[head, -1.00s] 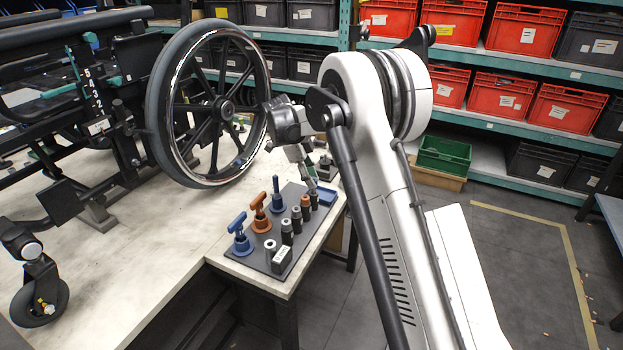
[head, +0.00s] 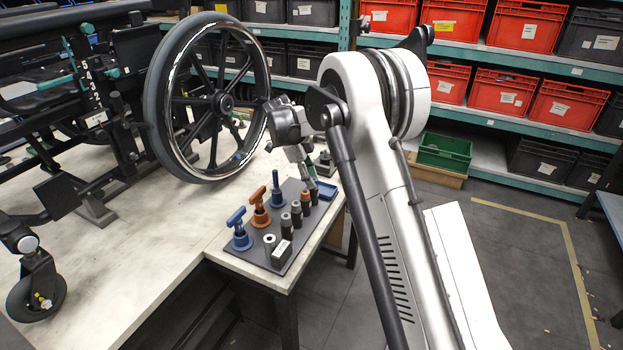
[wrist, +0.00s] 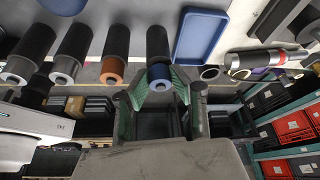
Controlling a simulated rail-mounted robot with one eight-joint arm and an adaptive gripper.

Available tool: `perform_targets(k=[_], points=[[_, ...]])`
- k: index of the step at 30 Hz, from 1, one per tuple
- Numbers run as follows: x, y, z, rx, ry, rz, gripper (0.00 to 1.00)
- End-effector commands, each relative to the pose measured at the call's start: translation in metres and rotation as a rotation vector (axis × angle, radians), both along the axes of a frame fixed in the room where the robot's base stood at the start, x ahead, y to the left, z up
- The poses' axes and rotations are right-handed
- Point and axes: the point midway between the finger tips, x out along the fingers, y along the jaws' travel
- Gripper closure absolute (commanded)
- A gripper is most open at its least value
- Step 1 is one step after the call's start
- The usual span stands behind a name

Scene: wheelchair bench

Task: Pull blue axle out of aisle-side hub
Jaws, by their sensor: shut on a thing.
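My gripper (wrist: 160,88) is shut on a black cylinder with a blue end (wrist: 158,45), whose end sits between the green-lined fingers in the wrist view. In the head view my gripper (head: 309,178) points down at the far right end of the dark board, beside the blue tray. The large black-spoked wheel (head: 160,110) stands upright on the bench to the left, with its black hub (head: 225,103) facing the aisle. My gripper is apart from this wheel. I cannot tell a blue axle in the hub.
The dark board (head: 236,250) holds a blue T-handle (head: 238,228), an orange T-handle (head: 260,203), a blue pin (head: 277,190) and several black cylinders. A blue tray (wrist: 200,35) and a metal-ended rod (wrist: 262,60) lie close by. Shelves of crates stand behind.

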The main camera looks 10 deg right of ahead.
Motion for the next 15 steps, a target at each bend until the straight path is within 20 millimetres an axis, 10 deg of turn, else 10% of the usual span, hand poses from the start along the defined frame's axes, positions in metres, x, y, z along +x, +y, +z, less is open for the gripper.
perform_targets(k=[9, 10, 15], points=[[0.0000, 0.0000, -0.0076, 0.000, 0.000, 0.000, 1.00], [0.0000, 0.0000, -0.0076, 0.000, 0.000, 0.000, 0.78], [0.0000, 0.0000, -0.0067, 0.000, 0.000, 0.000, 0.57]])
